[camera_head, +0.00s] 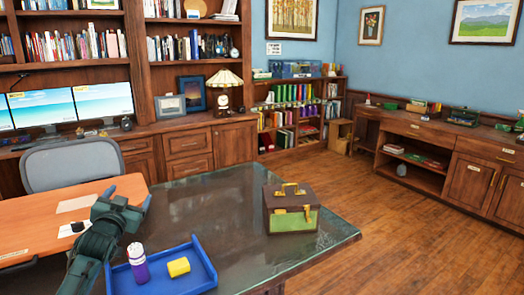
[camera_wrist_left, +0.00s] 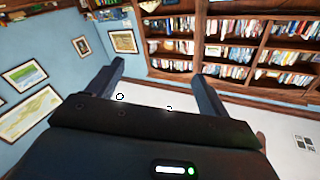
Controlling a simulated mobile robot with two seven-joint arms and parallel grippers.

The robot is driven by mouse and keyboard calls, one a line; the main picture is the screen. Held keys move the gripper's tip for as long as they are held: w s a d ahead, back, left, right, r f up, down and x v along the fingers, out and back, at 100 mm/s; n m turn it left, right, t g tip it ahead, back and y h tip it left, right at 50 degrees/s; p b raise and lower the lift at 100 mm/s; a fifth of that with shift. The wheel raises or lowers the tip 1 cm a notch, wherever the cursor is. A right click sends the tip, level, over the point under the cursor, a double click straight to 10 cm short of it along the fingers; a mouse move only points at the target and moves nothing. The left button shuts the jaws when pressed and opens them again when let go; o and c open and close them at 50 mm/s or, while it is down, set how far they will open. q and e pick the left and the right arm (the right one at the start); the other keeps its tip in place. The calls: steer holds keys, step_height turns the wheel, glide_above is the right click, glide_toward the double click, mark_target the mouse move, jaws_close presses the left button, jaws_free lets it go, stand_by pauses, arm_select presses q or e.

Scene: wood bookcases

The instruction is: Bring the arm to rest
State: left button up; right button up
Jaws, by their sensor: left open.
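My left arm (camera_head: 97,245) comes in from the lower left, and its gripper (camera_head: 128,197) is raised over the near left part of the desk area, just left of and behind the blue tray. In the left wrist view the two fingers (camera_wrist_left: 158,85) are spread wide with nothing between them. That view faces tilted bookshelves and a blue wall. My right gripper is not in view.
A blue tray (camera_head: 205,262) on the dark glass-topped table (camera_head: 190,205) holds a purple-and-white bottle (camera_head: 138,265) and a yellow block (camera_head: 179,267). A brown-green case (camera_head: 291,208) stands to the right. A grey chair (camera_head: 78,163) is behind the orange desk top (camera_head: 30,218).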

arm_select(q)
steer(key=s+d+f+g+h, duration=0.1)
steer(key=s+d+f+g, duration=0.1)
steer(key=s+d+f, duration=0.6)
steer(key=s+d+f+g+h, duration=0.2)
steer(key=s+f, duration=0.3)
steer(key=f, duration=0.7)
steer(key=s+d+f+g, duration=0.1)
steer(key=s+d+f, duration=0.1)
steer(key=s, duration=0.7)
steer(key=s+d+f+g+h, duration=0.1)
steer(key=s+d+f, duration=0.2)
steer(key=s+d, duration=0.2)
steer(key=s+d+f+g+h, duration=0.1)
steer(key=s+d+f, duration=0.2)
steer(key=s, duration=0.9)
steer(key=shift+s+d+f+g, duration=0.15)
steer(key=shift+s+d+g, duration=0.2)
steer(key=shift+d, duration=0.3)
